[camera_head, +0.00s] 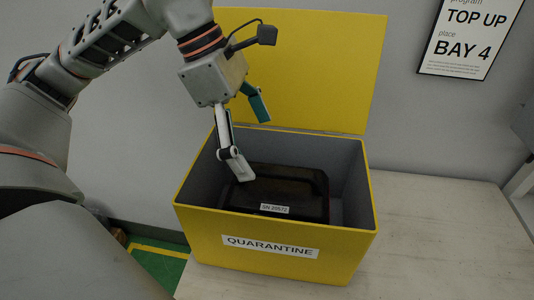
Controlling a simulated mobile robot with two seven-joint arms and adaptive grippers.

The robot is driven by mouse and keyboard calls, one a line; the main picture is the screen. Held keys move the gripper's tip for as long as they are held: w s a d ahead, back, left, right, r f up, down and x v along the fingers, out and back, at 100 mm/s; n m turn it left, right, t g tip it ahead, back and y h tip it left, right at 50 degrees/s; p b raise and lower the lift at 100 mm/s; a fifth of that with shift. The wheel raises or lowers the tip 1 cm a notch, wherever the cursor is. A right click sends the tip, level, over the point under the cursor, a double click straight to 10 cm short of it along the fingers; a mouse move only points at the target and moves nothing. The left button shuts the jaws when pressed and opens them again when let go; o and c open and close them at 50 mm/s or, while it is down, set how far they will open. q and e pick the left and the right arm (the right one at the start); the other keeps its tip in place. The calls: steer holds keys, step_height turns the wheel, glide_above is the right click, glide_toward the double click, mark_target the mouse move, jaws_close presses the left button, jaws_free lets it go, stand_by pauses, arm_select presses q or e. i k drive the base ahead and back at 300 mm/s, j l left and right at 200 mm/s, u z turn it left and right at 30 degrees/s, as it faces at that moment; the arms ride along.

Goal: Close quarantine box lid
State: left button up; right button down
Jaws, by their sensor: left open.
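The yellow quarantine box (275,262) stands on a pale table, its front labelled "QUARANTINE". Its yellow lid (325,65) is open and stands upright at the back edge. A black case (290,187) with a white serial label lies inside the box. My left gripper (254,140) is open and empty at the left part of the box opening, in front of the lid. One finger reaches down over the left end of the black case; I cannot tell whether it touches. The other finger, with a teal part, is higher, in front of the lid. My right gripper is not in view.
The pale table (450,235) is clear to the right of the box. A grey wall is behind, with a sign (470,37) reading "TOP UP" and "BAY 4". Green floor with a yellow line (158,250) shows at the lower left.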

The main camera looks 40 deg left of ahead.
mark_target(319, 75)
steer(key=k, duration=1)
